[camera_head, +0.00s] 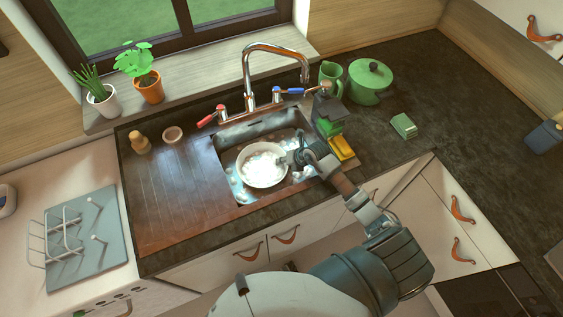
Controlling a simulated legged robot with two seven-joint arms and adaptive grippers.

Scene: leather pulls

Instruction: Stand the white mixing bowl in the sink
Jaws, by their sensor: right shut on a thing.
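The white mixing bowl (262,167) is in the sink (236,136), in the middle of the camera_head view. It looks upright, with white foam-like matter in it. My right gripper (290,159) is at the bowl's right rim and is shut on it. Its fingertips are small and partly hidden against the bowl. I cannot tell whether the bowl's base touches the sink floor. My left gripper is not in view.
A chrome tap (272,50) with red and blue handles stands behind the sink. A green pot (369,80), a green jug (330,77) and a yellow sponge (342,148) are to the right.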

